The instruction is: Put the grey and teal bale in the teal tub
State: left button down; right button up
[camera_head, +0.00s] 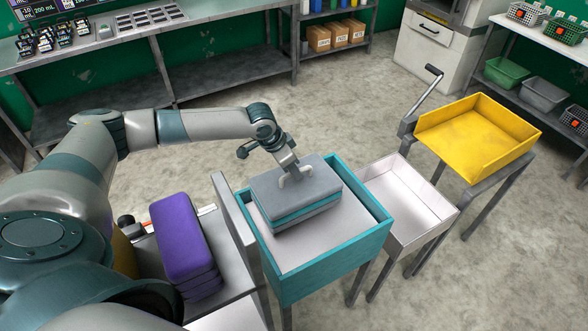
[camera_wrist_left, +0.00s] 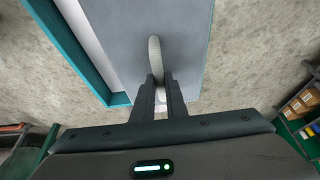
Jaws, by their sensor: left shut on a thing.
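The grey and teal bale (camera_head: 297,186) has grey layers, a teal band and a pale handle on top. My left gripper (camera_head: 287,171) is shut on that handle, which also shows between the fingers in the left wrist view (camera_wrist_left: 155,55). The bale is level and appears held over the far part of the teal tub (camera_head: 340,256), hiding part of its far rim. I cannot tell its exact height above the tub floor. The tub's visible pale floor is bare. In the left wrist view the tub's teal rim (camera_wrist_left: 75,50) runs left of the bale. My right gripper is out of view.
Purple stacked bales (camera_head: 182,245) sit on a grey surface left of the tub, beside an upright grey panel (camera_head: 236,226). A white tray (camera_head: 408,204) and a yellow tray (camera_head: 477,137) stand to the right. Open floor lies behind the tub.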

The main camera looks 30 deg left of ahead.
aim_at(294, 182)
pick_arm(q)
jog(key=shift+w+f, duration=0.1)
jog(key=shift+f, duration=1.65)
jog(key=c, duration=1.8)
grip_release()
jog(key=shift+f, duration=0.2)
jog(key=shift+o, duration=0.2)
jog(key=shift+s, duration=0.2)
jog(key=shift+r, duration=0.1)
jog(key=b+v, duration=0.4)
jog(key=v, duration=0.7)
jog(key=shift+s+a+r, duration=0.1)
jog(key=shift+s+r, duration=0.05)
jog(key=shift+r, duration=0.3)
